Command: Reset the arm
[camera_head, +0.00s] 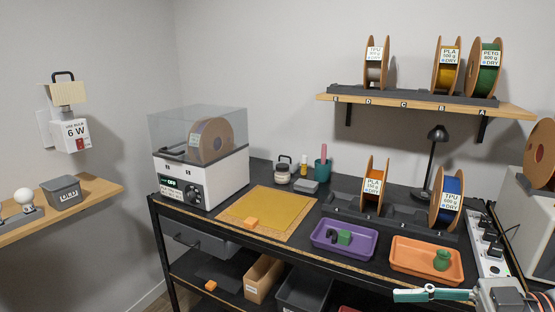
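My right gripper (432,294) reaches in from the bottom right corner, pointing left. Its teal and pale fingers are seen edge-on in front of the bench, below the orange tray (400,262). I see nothing held in it, but whether the fingers are apart or together cannot be told. My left arm and gripper are not in view.
A black workbench holds a filament dryer (200,168), a yellow mat (262,222), a purple tray (325,242), a spool rack (390,215) and a power strip (488,247). A wall shelf (420,100) carries spools. A wooden side shelf (90,205) is at left.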

